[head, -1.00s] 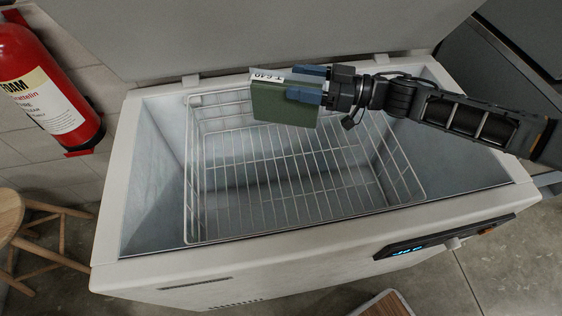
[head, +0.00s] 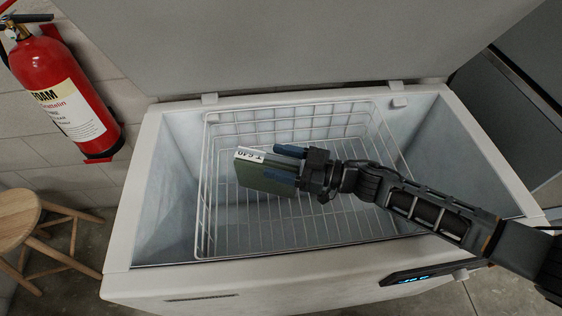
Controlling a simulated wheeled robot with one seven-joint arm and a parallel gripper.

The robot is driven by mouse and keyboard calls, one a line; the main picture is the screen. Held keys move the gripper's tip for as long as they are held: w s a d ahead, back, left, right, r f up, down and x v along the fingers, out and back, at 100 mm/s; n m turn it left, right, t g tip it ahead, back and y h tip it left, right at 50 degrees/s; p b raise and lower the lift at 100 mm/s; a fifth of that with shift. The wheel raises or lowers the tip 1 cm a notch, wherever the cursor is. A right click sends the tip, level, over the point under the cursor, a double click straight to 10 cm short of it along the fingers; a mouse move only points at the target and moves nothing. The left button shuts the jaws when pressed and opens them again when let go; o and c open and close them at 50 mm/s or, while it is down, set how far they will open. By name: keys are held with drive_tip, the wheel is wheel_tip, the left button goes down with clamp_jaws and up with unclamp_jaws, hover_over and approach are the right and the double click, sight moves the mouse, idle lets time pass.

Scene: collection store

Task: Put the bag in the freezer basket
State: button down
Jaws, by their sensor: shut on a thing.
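The bag is a flat green packet (head: 262,178) with a white label along its top edge. My gripper (head: 290,164) has blue fingers and is shut on the bag's right side. The white wire freezer basket (head: 204,215) sits inside the open chest freezer. The bag is held upright in front of the basket's wire floor in the head view, within the basket's outline. Whether it touches the basket floor I cannot tell. The basket looks empty. My gripper and arm hide part of its right side.
The chest freezer's white rim (head: 130,225) surrounds the basket, and its raised lid (head: 270,45) stands behind. A red fire extinguisher (head: 68,92) hangs on the wall at left. A wooden stool (head: 22,215) stands at the lower left.

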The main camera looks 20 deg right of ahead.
drive_tip(key=shift+f, duration=0.2)
drive_tip(key=shift+f+b, duration=0.65)
drive_tip(key=shift+b, duration=0.05)
drive_tip(key=shift+c, duration=0.8)
unclamp_jaws()
drive_tip(key=shift+r+p, duration=0.5)
drive_tip(key=shift+p, duration=0.05)
drive_tip(key=v, duration=0.7)
drive_tip(key=shift+s+d+r+b, duration=0.15)
drive_tip(key=shift+b, duration=0.2)
